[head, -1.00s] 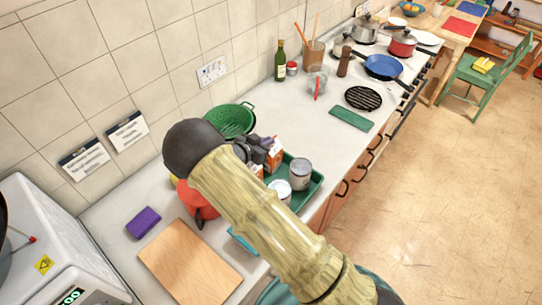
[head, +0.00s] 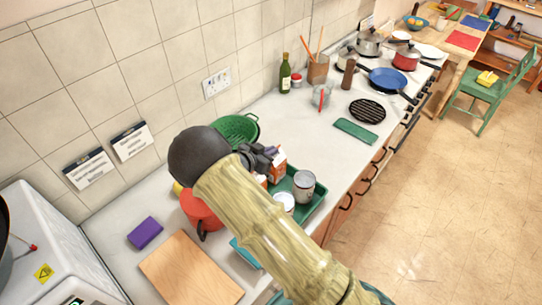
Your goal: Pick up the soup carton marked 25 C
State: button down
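An orange and white carton (head: 280,158) stands at the back of a green tray (head: 313,203) on the counter. Its marking is too small to read, so I cannot tell whether it says 25 C. A bit of another orange and white thing (head: 262,179) shows just beside my arm, mostly hidden. My gripper (head: 266,159) is right beside the carton, on its left in the picture. My arm and the dark gripper body hide the fingertips, so I cannot see whether they touch or hold the carton.
Two cans (head: 304,186) (head: 285,202) stand in the tray. A green colander (head: 238,129) is behind my gripper, and a red pot (head: 202,211) is left of my arm. A wooden board (head: 190,268) lies in front. The counter beyond the tray is clear up to the green cloth (head: 356,131).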

notch_tip(320, 180, up, 8)
jog(key=shift+f+b, duration=0.2)
jog(key=shift+b, duration=0.85)
jog(key=shift+r, duration=0.8)
